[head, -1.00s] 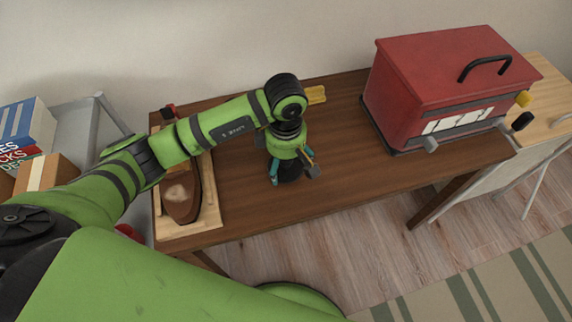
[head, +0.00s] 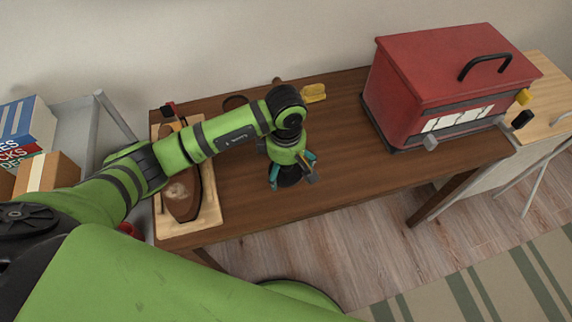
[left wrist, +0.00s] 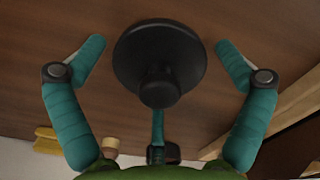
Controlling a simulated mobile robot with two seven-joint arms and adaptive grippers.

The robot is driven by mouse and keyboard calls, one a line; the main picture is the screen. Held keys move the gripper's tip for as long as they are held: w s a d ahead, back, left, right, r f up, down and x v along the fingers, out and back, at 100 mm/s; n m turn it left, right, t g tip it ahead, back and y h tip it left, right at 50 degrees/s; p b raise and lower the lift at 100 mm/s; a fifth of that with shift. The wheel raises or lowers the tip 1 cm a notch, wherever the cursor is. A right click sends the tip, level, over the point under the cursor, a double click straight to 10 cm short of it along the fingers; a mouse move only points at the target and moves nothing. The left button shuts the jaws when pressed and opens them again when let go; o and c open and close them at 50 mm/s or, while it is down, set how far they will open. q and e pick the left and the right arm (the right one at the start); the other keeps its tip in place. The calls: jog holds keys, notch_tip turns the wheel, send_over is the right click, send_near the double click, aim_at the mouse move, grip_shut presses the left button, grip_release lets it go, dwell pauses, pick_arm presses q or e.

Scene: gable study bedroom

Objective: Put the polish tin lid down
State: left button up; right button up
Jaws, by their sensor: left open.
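The polish tin lid, a black disc with a round knob (left wrist: 160,62), shows in the left wrist view between the teal fingers of my left gripper (left wrist: 160,75). The fingers are spread, with gaps between them and the disc. It seems to lie on the brown desk. In the head view my left gripper (head: 292,172) points down over the middle of the desk (head: 345,150), and the black lid (head: 289,177) is partly hidden beneath it. A dark round thing (head: 235,102), perhaps the tin, shows behind my arm. My right gripper is not in view.
A wooden tray (head: 208,217) with a brown shoe (head: 183,203) stands at the desk's left end, partly behind my arm. A red toolbox (head: 440,80) stands on the right. A yellow thing (head: 314,93) lies at the back. The desk between gripper and toolbox is clear.

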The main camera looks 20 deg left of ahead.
pick_arm(q)
jog(key=shift+r, duration=0.55)
notch_tip(320, 180, up, 11)
jog(key=b, duration=0.1)
jog(key=shift+r, duration=0.15)
